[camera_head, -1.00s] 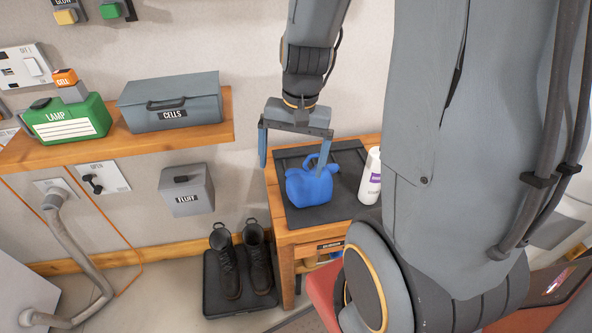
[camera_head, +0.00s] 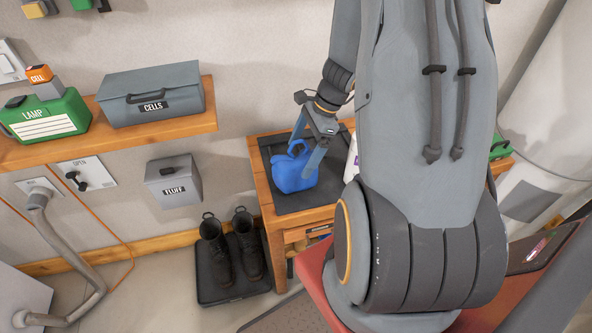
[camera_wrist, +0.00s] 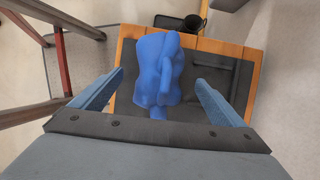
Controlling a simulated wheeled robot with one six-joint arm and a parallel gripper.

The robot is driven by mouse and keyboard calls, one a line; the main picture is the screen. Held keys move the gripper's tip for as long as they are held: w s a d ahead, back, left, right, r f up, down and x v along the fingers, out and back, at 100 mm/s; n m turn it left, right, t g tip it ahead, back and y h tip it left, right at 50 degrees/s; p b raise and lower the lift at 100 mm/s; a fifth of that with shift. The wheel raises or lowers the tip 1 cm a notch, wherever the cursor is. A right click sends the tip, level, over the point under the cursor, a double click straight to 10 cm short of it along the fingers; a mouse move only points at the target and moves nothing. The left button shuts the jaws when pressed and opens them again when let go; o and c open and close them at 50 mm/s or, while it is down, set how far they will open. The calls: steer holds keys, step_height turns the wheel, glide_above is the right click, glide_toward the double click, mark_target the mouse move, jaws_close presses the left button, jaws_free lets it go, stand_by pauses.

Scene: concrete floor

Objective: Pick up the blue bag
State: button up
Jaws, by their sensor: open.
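The blue bag (camera_head: 293,172) sits on a dark mat on the small wooden table. It is rounded with a loop handle on top, and it also shows in the wrist view (camera_wrist: 157,72). My gripper (camera_head: 305,160) is open at the bag, with one finger behind its upper left and the other in front of its right side. In the wrist view my gripper's blue fingers (camera_wrist: 156,90) stand apart on either side of the bag, with gaps between. Nothing is held. My front finger hides part of the bag's right side.
The wooden table (camera_head: 263,187) carries the dark mat (camera_head: 312,193). A white bottle (camera_head: 351,158) stands close right of the bag, partly behind my arm. A shelf (camera_head: 200,122) holds a grey box (camera_head: 151,97) and green lamp case.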

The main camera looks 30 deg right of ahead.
mark_target(296, 142)
steer(key=shift+d+p+x, duration=0.2)
steer(key=shift+p+x, duration=0.2)
steer(key=shift+x, duration=1.5)
steer(key=shift+s+f, duration=0.1)
steer(key=c, duration=1.5)
steer(key=shift+c, duration=0.4)
steer(key=shift+r, duration=0.75)
step_height(296, 142, up, 9)
steer(key=shift+f+b, duration=0.2)
steer(key=shift+b, duration=0.5)
